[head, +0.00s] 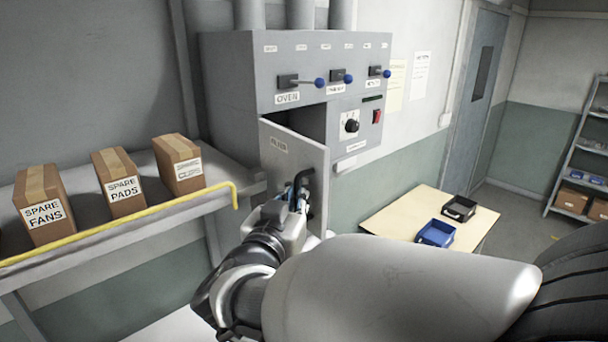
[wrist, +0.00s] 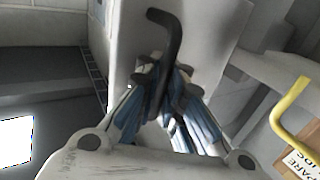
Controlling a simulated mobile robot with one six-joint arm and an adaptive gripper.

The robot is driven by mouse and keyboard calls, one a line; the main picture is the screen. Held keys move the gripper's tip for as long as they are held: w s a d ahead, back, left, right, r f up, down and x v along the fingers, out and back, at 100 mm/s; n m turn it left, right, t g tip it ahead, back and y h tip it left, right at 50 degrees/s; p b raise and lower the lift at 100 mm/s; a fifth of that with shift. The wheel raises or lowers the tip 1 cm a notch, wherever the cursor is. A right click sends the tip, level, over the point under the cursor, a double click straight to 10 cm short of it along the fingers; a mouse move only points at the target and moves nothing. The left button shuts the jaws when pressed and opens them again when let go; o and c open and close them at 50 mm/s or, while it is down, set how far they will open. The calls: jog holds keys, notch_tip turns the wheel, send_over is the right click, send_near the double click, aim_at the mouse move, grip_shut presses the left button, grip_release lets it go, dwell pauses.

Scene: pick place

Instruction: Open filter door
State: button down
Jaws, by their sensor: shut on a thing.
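The filter door (head: 285,165) is a light grey panel on the lower left of the grey machine (head: 235,90). It stands swung open, with a dark opening (head: 308,122) showing behind its top edge. A black handle (head: 302,178) sits on the door's face. My gripper (head: 298,194) is at the handle, partly hidden by my wrist in the head view. In the wrist view the blue-padded fingers (wrist: 165,95) are shut on the black handle (wrist: 168,32), whose bent end sticks out beyond them. The door's pale face (wrist: 215,40) lies behind it.
Left is a shelf with a yellow rail (head: 130,222) and boxes marked spare fans (head: 42,205), spare pads (head: 119,183) and another box (head: 180,164). Right is a table (head: 400,212) with a blue tray (head: 436,233) and a black tray (head: 459,208). Blue-knobbed levers (head: 319,82) are above the door.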

jog(key=shift+r, duration=0.1)
dwell(0.3)
jog(key=c, duration=2.1)
grip_release()
jog(key=shift+s, duration=0.1)
jog(key=shift+o, duration=0.5)
jog(key=shift+s+d, duration=0.1)
jog(key=shift+s, duration=0.1)
jog(key=v, duration=1.2)
jog(key=shift+w, duration=0.1)
